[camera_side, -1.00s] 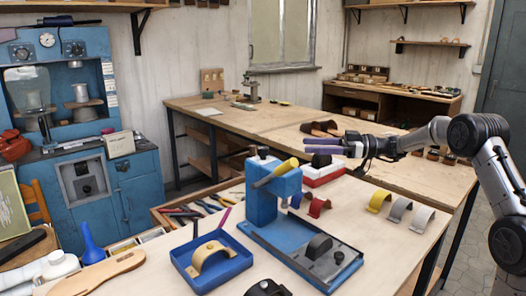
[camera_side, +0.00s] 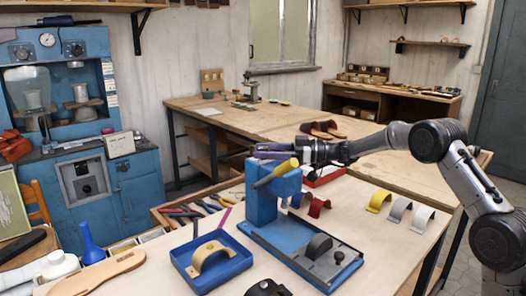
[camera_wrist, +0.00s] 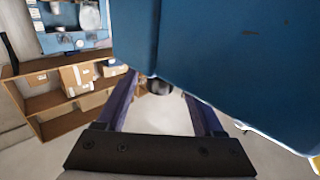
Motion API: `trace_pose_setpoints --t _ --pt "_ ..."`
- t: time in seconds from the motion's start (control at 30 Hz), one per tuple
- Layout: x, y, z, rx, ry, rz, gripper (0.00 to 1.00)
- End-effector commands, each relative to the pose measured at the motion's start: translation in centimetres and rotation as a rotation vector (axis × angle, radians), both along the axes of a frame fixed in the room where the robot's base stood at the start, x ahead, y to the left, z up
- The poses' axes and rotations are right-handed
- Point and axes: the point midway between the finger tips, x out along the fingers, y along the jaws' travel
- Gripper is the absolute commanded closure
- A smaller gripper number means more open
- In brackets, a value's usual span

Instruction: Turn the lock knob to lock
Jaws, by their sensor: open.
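The blue press (camera_side: 262,200) stands on the bench with a yellow-handled lever (camera_side: 276,173) sticking out near its top. My gripper (camera_side: 256,151) is open at the top of the press, its purple fingers pointing left and hiding the black knobs there. In the wrist view, a dark round knob (camera_wrist: 160,86) shows between the fingers of my gripper (camera_wrist: 163,90), beside the blue press body (camera_wrist: 235,60). I cannot tell whether the fingers touch it. Another small black knob (camera_side: 339,257) sits on the press's base plate, near a dark grey arched strap (camera_side: 319,245).
A blue tray (camera_side: 238,275) holding a tan strap piece is in front of the press. Yellow, grey and white arched straps (camera_side: 379,200) stand to the right. A red and white box (camera_side: 326,176) is behind the press.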

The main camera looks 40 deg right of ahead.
Motion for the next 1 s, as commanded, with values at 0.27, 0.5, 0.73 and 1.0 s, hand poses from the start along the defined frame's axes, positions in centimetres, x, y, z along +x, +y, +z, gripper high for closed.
trace_pose_setpoints --t 0.27,0.5,0.73,1.0 --pt "0.42 0.48 0.05 0.000 -0.001 0.001 0.31" --pt "0.40 0.46 0.04 -0.001 -0.001 0.001 0.54" --pt "0.39 0.45 0.03 -0.001 -0.001 0.001 0.96" --pt "0.37 0.52 0.09 -0.001 -0.002 -0.025 1.00"
